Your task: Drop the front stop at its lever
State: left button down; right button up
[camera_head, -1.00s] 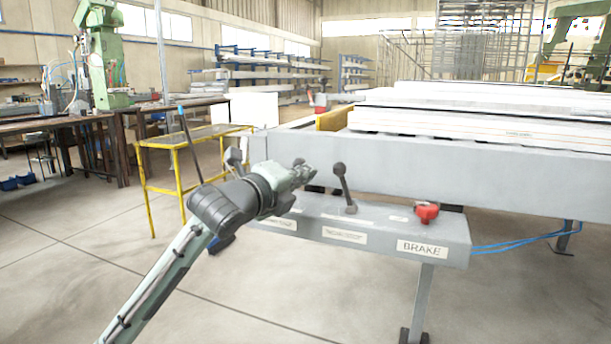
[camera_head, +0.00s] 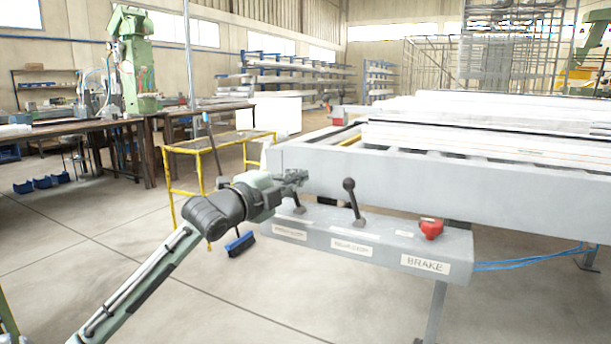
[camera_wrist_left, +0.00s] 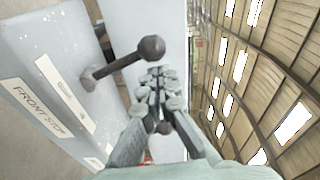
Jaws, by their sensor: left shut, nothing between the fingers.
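The FRONT STOP label (camera_wrist_left: 37,107) is on the grey control box (camera_head: 380,240). Beside it in the left wrist view, a dark lever with a ball knob (camera_wrist_left: 150,48) rises at a slant. In the head view most of this lever is hidden behind my left gripper (camera_head: 300,177), with its foot (camera_head: 298,209) below the fingers. My left gripper also shows in the wrist view (camera_wrist_left: 158,78), shut and empty, its tips beside the ball knob. I cannot tell if they touch. A yellow bar (camera_head: 350,139) lies low inside the bench's end. My right gripper is out of view.
A second upright lever (camera_head: 353,200) and a red knob (camera_head: 431,229) above the BRAKE label (camera_head: 425,264) stand further right on the box. White profiles (camera_head: 480,138) lie on the bench. A yellow stand (camera_head: 170,185) and blue broom (camera_head: 240,243) are at left.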

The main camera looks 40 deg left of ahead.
pick_arm(q)
jog(key=shift+s+a+n+p, duration=0.15)
jog(key=shift+a+n+p, duration=0.3)
jog(key=shift+n, duration=0.45)
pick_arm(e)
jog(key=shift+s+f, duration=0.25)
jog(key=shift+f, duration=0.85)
pick_arm(q)
jog(key=shift+a, duration=0.15)
